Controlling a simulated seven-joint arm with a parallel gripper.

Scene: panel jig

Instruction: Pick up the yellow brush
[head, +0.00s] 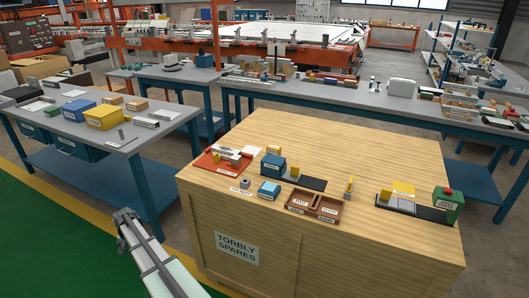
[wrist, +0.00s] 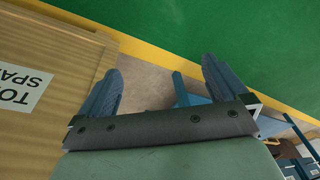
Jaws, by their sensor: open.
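The crate top holds several small yellow things in the head view. A narrow yellow piece (head: 349,185) stands upright right of the brown tray, a small yellow piece (head: 295,171) is by the blue box, and a flat yellow piece (head: 404,188) lies at the right. They are too small to tell which is the yellow brush. My gripper (head: 124,216) is left of the crate, in front of the grey bench, away from all of them. In the wrist view my gripper (wrist: 162,68) is open, with nothing between its fingers; floor shows beyond.
The wooden crate (head: 225,217) carries a red tray (head: 218,164), a blue box (head: 273,167), a brown divided tray (head: 315,208) and a green box (head: 448,205). A grey bench (head: 85,137) stands left.

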